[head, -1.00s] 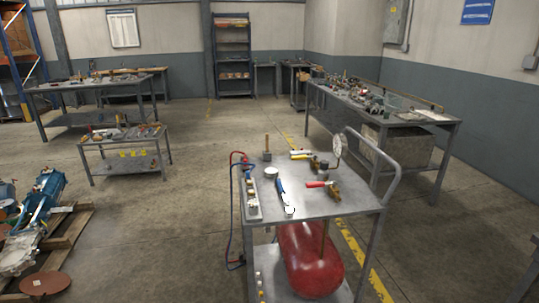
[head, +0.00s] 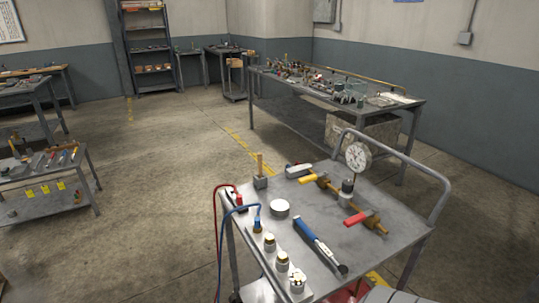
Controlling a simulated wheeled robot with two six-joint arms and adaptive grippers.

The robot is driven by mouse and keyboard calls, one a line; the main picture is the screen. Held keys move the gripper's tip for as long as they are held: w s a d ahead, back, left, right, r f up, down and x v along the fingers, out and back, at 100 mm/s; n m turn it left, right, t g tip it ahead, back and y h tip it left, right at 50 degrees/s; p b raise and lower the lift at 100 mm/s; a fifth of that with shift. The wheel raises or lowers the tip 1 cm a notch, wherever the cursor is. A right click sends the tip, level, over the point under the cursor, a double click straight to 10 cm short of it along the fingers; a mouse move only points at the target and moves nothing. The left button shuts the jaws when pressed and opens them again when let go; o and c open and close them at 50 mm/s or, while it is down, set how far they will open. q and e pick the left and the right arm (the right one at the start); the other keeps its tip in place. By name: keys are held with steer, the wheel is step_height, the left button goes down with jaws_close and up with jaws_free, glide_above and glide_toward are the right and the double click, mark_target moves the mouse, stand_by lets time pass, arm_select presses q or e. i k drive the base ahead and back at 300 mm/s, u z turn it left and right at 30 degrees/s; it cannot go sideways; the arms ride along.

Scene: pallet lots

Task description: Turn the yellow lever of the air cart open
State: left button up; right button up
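The air cart (head: 375,265) stands close in front of me in the head view, with tools and fittings on its grey top. A brass pipe assembly (head: 366,218) lies toward the right of the top, with a round dial gauge (head: 357,157) standing up from it. The yellow lever (head: 308,179) sits at the far left end of the brass assembly. Its handle points left, at an angle to the pipe. A red lever (head: 357,218) sits near the other end. Neither of my grippers shows in the head view, and nothing touches the yellow lever.
A blue-handled wrench (head: 320,246), a round white item (head: 279,208) and a wooden-handled block (head: 260,172) share the cart top. Red and blue hoses hang at its left. A bent handle rail (head: 430,175) rises at the right.

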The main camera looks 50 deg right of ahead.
mark_target(304, 180)
steer(key=i, duration=2.15)
steer(key=z, duration=3.9)
